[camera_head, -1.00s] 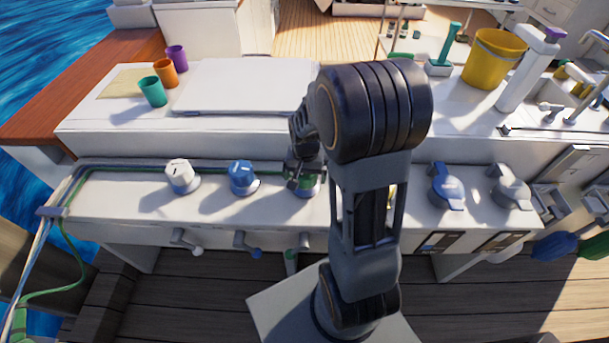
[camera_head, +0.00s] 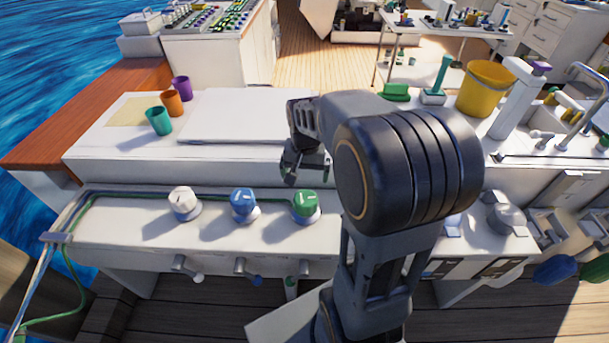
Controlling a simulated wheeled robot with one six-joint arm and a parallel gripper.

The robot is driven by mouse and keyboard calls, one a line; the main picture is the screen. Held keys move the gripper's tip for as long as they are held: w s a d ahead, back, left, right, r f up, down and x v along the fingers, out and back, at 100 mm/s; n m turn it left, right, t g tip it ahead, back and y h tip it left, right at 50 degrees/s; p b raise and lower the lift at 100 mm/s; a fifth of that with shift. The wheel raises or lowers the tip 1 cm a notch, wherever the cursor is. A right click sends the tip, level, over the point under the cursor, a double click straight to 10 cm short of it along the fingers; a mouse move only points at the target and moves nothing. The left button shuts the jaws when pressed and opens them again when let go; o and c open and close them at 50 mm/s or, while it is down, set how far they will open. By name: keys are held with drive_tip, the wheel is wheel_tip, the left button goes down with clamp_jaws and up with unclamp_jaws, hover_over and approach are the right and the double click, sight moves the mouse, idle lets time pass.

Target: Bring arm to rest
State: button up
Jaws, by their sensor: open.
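My gripper (camera_head: 291,181) hangs at the end of my arm, just above and behind the green knob, in front of the raised white hatch top. Its jaws are open, with nothing seen between them. The green knob (camera_head: 306,203) stands on the white panel ledge, apart from the gripper. A blue knob (camera_head: 243,204) and a white knob (camera_head: 183,202) stand to its left. My arm's large dark joint covers part of the panel to the right.
The white hatch top (camera_head: 235,115) lies behind the gripper. A teal cup (camera_head: 159,121), an orange cup (camera_head: 172,103) and a purple cup (camera_head: 182,88) stand at its left. Open air lies above the panel's left part.

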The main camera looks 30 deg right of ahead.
idle(0.4)
drive_tip(key=s+a+r+n+t+p, duration=0.1)
drive_tip(key=s+a+r+n+p, duration=0.2)
drive_tip(key=r, duration=0.5)
drive_tip(key=s+a+r+n+t+p, duration=0.2)
drive_tip(key=s+a+r+n+p, duration=0.2)
drive_tip(key=r+p, duration=0.4)
drive_tip(key=s+a+p, duration=0.1)
drive_tip(key=s, duration=0.1)
drive_tip(key=shift+s+a+r+t+p, duration=0.15)
drive_tip(key=shift+s+r+t+p, duration=0.15)
drive_tip(key=shift+s+p, duration=0.1)
